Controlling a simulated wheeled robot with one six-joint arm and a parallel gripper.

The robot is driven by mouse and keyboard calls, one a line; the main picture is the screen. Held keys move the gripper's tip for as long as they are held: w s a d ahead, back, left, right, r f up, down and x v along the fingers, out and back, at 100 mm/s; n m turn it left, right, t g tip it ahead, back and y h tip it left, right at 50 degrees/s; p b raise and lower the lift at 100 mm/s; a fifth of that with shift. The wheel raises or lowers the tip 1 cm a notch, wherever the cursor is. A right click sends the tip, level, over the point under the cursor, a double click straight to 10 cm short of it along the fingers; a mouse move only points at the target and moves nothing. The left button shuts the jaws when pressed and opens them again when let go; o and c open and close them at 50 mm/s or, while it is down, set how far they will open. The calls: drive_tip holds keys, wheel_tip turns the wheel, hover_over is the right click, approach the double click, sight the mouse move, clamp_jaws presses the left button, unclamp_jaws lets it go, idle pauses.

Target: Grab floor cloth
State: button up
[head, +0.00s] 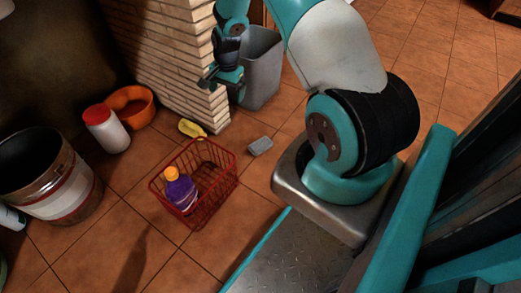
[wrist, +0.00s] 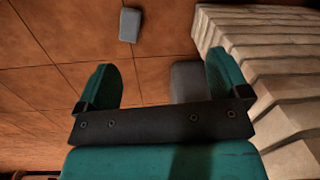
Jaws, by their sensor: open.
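The floor cloth looks like the small grey folded block (head: 260,146) lying flat on the tiles, right of the red basket. It also shows near the top of the wrist view (wrist: 130,24), beyond my fingers and apart from them. My gripper (head: 222,78) is raised beside the brick pillar, in front of the grey bin. In the wrist view my gripper (wrist: 163,80) is open, its two teal fingers wide apart, with nothing held between them.
A red wire basket (head: 213,197) holds a purple bottle (head: 180,192). A yellow item (head: 192,128) lies behind it. The brick pillar (head: 165,60) and grey bin (head: 262,72) stand close to my gripper. A white jar (head: 106,130), orange bowl (head: 136,104) and large bucket (head: 55,180) stand left.

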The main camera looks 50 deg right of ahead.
drive_tip(key=s+d+f+m+b, duration=0.1)
drive_tip(key=s+d+f+m, duration=0.2)
drive_tip(key=d+f, duration=0.35)
drive_tip(key=s+d+f+m, duration=0.2)
drive_tip(key=s+d+f, duration=0.1)
drive_tip(key=f, duration=0.6)
drive_tip(key=b, duration=0.7)
hover_over(260, 144)
drive_tip(key=shift+g+h, duration=0.4)
wheel_tip(260, 144, down, 11)
drive_tip(key=shift+w+f, duration=0.1)
drive_tip(key=shift+f, duration=0.05)
wheel_tip(260, 144, down, 6)
drive_tip(key=b, duration=0.5)
drive_tip(key=shift+c, duration=0.2)
drive_tip(key=c, duration=1)
